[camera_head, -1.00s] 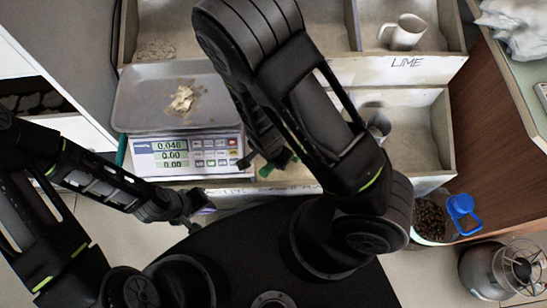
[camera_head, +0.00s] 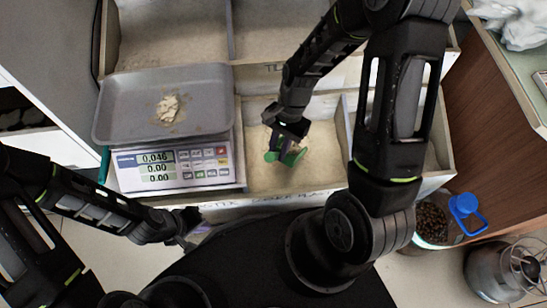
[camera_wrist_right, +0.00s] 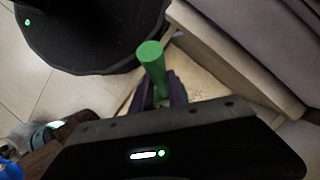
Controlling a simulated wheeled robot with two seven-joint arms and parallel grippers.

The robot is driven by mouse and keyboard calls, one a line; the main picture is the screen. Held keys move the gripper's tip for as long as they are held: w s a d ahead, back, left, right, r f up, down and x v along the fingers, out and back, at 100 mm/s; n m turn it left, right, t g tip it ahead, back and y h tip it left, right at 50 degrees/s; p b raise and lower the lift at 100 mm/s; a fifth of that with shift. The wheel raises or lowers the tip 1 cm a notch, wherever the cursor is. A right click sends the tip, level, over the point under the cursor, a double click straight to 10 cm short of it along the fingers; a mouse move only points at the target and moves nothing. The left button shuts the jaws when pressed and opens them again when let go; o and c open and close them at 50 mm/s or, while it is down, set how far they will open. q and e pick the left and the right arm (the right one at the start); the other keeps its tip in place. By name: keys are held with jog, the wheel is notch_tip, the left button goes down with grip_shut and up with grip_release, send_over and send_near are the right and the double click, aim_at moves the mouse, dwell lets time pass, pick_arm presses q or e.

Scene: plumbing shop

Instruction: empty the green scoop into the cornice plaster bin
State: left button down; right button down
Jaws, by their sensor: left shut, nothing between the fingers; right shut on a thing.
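My right gripper (camera_head: 286,138) is shut on the green scoop (camera_head: 290,157), low over the front middle bin (camera_head: 262,180), which holds pale powder. Whether the scoop touches the powder, and what is in it, I cannot tell. In the right wrist view the scoop's green handle (camera_wrist_right: 151,62) sticks up from between the fingers (camera_wrist_right: 158,92). A label along this bin's front edge is partly hidden by my arm; it seems to include "STER", and I cannot confirm it says cornice plaster. My left gripper (camera_head: 184,226) is shut and empty below the scale.
A scale (camera_head: 175,172) reading 0.046 stands left of the bin, its grey pan (camera_head: 120,112) holding a small pale heap (camera_head: 168,108). Wooden dividers (camera_head: 240,150) edge the bins. A tub of brown pellets (camera_head: 430,222) and a blue-handled item (camera_head: 466,208) are at right.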

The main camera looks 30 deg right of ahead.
jog(key=shift+w+d+r+g+y+b, duration=0.15)
jog(key=shift+w+d+y, duration=0.05)
jog(key=shift+d+y, duration=0.15)
jog(key=shift+w+d+r+g+y+b, duration=0.1)
jog(key=shift+w+d+g+y+b, duration=0.05)
jog(key=shift+w+d+y, duration=0.15)
jog(key=shift+w+d+r, duration=0.1)
jog(key=shift+d+r, duration=0.2)
jog(key=w+d+r+g+y, duration=0.2)
jog(key=w+d+y, duration=0.1)
jog(key=d+y, duration=0.1)
jog(key=shift+w+d, duration=0.15)
jog(key=shift+d, duration=0.65)
jog(key=shift+r, duration=0.15)
